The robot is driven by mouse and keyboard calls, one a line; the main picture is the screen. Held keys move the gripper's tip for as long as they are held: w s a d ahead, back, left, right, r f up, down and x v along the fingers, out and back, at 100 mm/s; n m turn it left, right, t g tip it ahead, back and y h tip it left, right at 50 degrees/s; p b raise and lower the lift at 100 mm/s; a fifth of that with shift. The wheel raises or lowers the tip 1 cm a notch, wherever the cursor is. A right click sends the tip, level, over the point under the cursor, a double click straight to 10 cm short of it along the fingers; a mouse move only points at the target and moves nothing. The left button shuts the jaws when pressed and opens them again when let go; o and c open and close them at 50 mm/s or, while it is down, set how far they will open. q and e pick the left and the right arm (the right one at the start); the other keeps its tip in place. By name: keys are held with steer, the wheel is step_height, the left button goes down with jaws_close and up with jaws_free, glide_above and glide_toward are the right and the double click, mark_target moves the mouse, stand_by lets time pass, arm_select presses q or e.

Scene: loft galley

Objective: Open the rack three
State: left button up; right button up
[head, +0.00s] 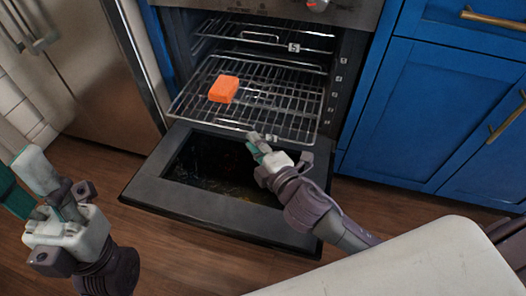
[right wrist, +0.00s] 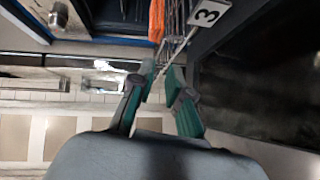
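The oven rack three (head: 285,115) is a wire rack that sticks out of the oven above the lowered door. A tag marked 3 (right wrist: 207,13) shows beside its bars in the right wrist view. An orange block (head: 223,89) lies on this rack. My right gripper (head: 258,146) is at the rack's front edge. In the right wrist view its green fingertips (right wrist: 163,76) are close together around a thin front bar. My left gripper (head: 32,185) is at the far left, away from the oven, with its fingers apart and empty.
The oven door (head: 160,190) is folded down below the rack. Another rack with a tag marked 5 (head: 293,47) is higher inside. Blue cabinets (head: 430,110) stand to the right and a steel fridge (head: 80,70) to the left. A pale worktop (head: 420,265) fills the lower right.

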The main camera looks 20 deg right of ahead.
steer(key=shift+v, duration=2.2)
